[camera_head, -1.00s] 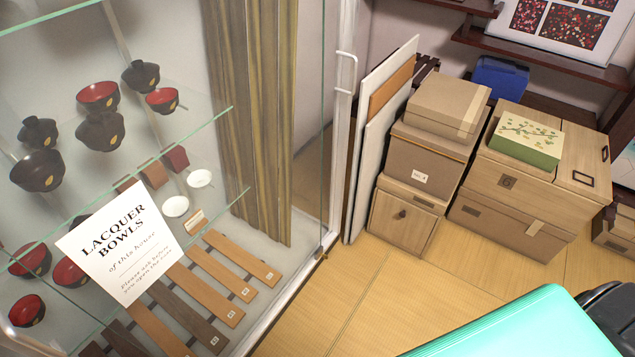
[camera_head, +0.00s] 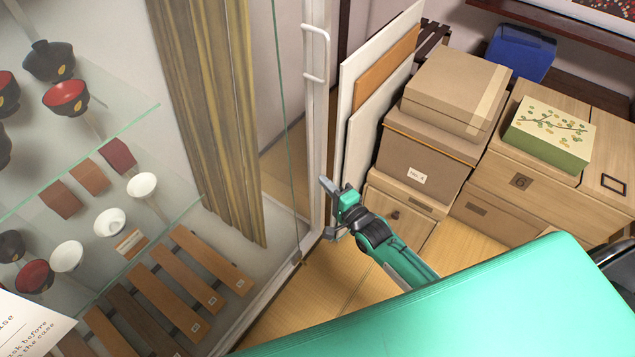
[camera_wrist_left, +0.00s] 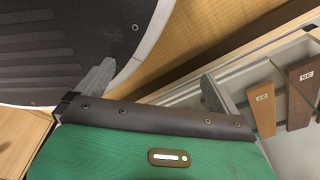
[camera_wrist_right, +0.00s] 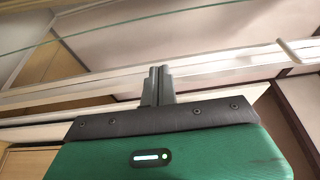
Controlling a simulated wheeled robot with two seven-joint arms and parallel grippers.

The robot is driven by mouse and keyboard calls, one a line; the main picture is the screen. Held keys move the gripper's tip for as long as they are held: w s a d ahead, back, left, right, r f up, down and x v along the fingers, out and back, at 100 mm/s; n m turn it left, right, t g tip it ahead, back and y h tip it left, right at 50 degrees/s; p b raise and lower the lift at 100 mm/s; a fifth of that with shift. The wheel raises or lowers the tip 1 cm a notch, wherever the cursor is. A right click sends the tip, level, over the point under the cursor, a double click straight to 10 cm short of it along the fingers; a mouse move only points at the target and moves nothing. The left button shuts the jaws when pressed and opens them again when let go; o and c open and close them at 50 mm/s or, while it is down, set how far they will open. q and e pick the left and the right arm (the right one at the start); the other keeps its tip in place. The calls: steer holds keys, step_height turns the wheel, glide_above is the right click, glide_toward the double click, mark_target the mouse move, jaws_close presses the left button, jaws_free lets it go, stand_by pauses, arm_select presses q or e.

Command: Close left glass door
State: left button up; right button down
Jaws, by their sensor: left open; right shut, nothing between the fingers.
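The display case's glass door shows as a tall clear pane in a white frame (camera_head: 318,120) in the head view, with a white bar handle (camera_head: 327,52) near the top. I cannot tell how far it stands open. My right gripper (camera_head: 328,207) is shut and empty, beside the lower part of the white frame and below the handle. In the right wrist view its closed fingertips (camera_wrist_right: 160,70) are in front of white frame rails; contact is unclear. My left gripper (camera_wrist_left: 155,85) is open and empty in the left wrist view, and is outside the head view.
Lacquer bowls (camera_head: 66,97), white cups and wooden slats (camera_head: 210,258) fill the case. Flat boards (camera_head: 385,75) and stacked boxes (camera_head: 435,145) stand just right of the frame. A strip of tatami (camera_head: 320,300) is clear in front.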

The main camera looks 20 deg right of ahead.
steer(key=x, duration=0.9)
arm_select(q)
steer(key=shift+s+a+f+p, duration=0.1)
steer(key=shift+s+a+p, duration=0.05)
steer(key=shift+s+p, duration=0.3)
steer(key=shift+s+a+f+p, duration=0.15)
steer(key=shift+s+p, duration=0.2)
steer(key=shift+s, duration=0.2)
arm_select(e)
steer(key=s+a, duration=0.2)
steer(key=a, duration=0.1)
steer(key=shift+s+f, duration=0.1)
steer(key=shift+s, duration=0.15)
